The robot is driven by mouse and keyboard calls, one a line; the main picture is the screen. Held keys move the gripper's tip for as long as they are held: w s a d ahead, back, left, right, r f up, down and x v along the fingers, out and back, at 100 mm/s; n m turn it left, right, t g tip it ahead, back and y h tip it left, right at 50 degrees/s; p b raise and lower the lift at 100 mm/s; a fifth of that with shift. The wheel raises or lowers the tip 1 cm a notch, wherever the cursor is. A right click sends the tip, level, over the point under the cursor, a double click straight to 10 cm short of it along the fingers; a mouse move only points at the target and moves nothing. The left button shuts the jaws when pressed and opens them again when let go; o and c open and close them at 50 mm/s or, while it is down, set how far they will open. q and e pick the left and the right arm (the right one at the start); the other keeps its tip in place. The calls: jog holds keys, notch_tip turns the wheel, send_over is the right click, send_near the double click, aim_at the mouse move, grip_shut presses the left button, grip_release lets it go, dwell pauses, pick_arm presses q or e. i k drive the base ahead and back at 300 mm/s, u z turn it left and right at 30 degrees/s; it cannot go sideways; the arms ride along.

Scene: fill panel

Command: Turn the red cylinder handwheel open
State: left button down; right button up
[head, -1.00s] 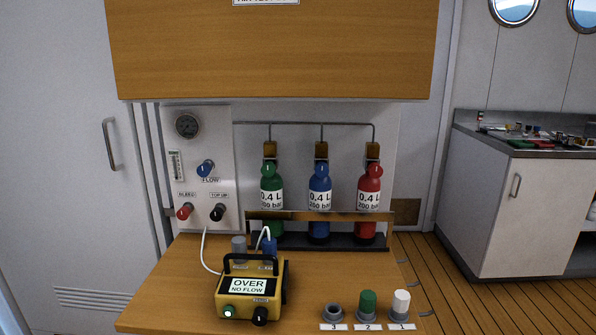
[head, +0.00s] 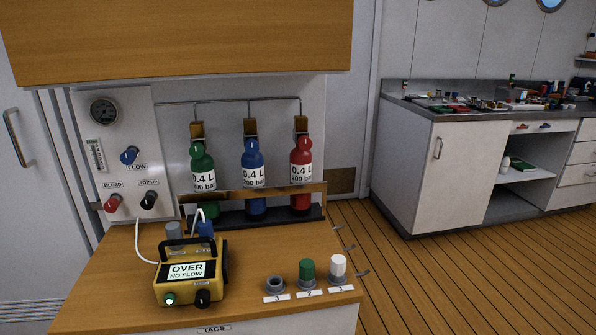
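The red cylinder (head: 301,176) stands at the right end of the row of three in the rack at the back of the wooden bench. Its label reads 0.4 L, 200 bar. Whether the handwheel is open or closed I cannot tell. The blue cylinder (head: 254,178) and the green cylinder (head: 202,168) stand to its left. Neither of my grippers is in view.
A yellow device (head: 190,284) reading OVER NO FLOW stands on the bench (head: 120,290). Numbered holders with a green cap (head: 307,269) and a white cap (head: 338,265) are at the front right. A wooden cabinet (head: 180,38) overhangs the rack. Open floor (head: 440,275) lies right.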

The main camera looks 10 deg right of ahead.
aim_at(304, 143)
jog(key=z, duration=0.35)
jog(key=k, duration=0.45)
jog(key=z, duration=1.2)
jog(key=i, duration=0.85)
jog(key=u, duration=0.45)
